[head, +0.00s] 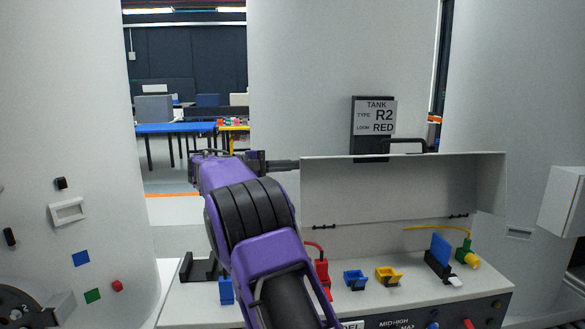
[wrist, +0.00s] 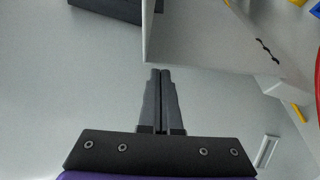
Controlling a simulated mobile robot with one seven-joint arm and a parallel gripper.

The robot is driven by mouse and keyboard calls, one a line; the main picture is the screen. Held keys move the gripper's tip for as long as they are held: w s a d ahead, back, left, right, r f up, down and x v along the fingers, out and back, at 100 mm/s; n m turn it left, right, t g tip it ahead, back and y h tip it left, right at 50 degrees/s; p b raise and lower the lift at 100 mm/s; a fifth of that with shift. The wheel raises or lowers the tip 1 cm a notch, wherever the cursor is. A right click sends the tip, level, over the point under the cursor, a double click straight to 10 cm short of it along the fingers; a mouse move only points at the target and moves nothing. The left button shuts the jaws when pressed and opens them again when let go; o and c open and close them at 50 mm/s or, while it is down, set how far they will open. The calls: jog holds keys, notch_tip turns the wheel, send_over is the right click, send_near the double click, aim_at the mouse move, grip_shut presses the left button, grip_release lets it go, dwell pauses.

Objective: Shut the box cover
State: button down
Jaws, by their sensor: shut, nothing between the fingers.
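The box cover (head: 400,190) is a light grey panel with a side wall. It stands raised at the back of the box (head: 350,310), above two small black hinges. My gripper (head: 297,165) is shut and empty at the cover's upper left corner in the head view. In the wrist view, the two dark fingers of my gripper (wrist: 160,74) lie together, their tips close to the edge of the cover (wrist: 195,40). I cannot tell whether they touch it.
On the box stand a red connector (head: 321,270), a blue holder (head: 354,280), a yellow holder (head: 388,276) and a yellow-green plug (head: 467,256) with a cable. A tank sign (head: 376,116) stands behind the cover. Large pale tank walls (head: 70,130) flank the scene.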

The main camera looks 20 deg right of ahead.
jog(key=shift+s+a+r, duration=0.1)
jog(key=shift+s, duration=0.15)
jog(key=shift+s+b, duration=0.15)
jog(key=shift+b, duration=0.3)
